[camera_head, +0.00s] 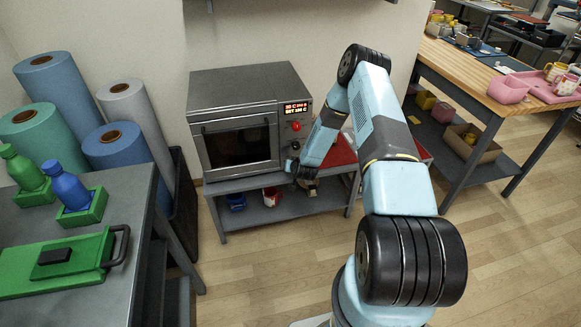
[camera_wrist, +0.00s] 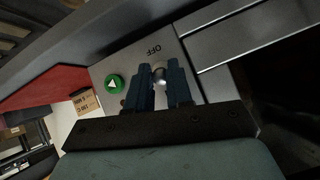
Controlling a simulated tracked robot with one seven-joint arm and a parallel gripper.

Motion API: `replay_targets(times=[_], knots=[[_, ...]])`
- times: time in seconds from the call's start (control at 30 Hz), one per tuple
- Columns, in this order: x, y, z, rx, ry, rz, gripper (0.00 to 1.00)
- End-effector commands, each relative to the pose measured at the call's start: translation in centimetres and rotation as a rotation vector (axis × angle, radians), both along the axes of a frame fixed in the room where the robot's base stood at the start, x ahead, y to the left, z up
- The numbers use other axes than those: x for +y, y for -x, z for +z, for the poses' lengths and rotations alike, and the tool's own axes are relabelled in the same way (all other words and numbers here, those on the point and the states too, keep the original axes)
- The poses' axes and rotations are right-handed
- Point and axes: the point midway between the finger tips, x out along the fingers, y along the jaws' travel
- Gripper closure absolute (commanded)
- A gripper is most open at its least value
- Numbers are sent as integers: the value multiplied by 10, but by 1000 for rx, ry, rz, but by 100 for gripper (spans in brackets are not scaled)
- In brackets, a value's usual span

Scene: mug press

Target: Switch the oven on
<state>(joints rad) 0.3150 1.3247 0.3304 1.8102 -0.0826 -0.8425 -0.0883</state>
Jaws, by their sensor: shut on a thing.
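The grey oven (camera_head: 235,90) stands on a low bench, with its dark door window facing out and its control panel on the right. A lit display (camera_head: 297,107) and a red knob (camera_head: 295,126) sit high on the panel. My gripper (camera_head: 294,164) is at the lower part of this panel. In the wrist view my gripper (camera_wrist: 160,82) is shut on a small silver switch lever (camera_wrist: 159,73), between its two dark fingers. The word OFF (camera_wrist: 154,49) is printed just beyond the lever. A green button (camera_wrist: 114,83) with a white triangle is beside the fingers.
The oven's bench (camera_head: 275,217) has blue and red items on its lower shelf. A metal table (camera_head: 95,250) with bottles stands at left, near tall fabric rolls (camera_head: 125,145). A wooden workbench (camera_head: 470,75) stands at right. The floor in front is clear.

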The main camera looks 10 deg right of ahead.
Motion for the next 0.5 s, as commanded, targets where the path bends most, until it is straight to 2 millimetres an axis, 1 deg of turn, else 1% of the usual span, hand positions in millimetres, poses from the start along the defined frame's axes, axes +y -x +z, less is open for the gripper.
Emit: replay_targets(times=[0.33, 0.37, 0.5], knots=[[-2, -2, 1, -1, 2, -3, 100], [-2, -2, 1, -1, 2, -3, 77], [-1, -1, 1, -1, 1, -2, 63]])
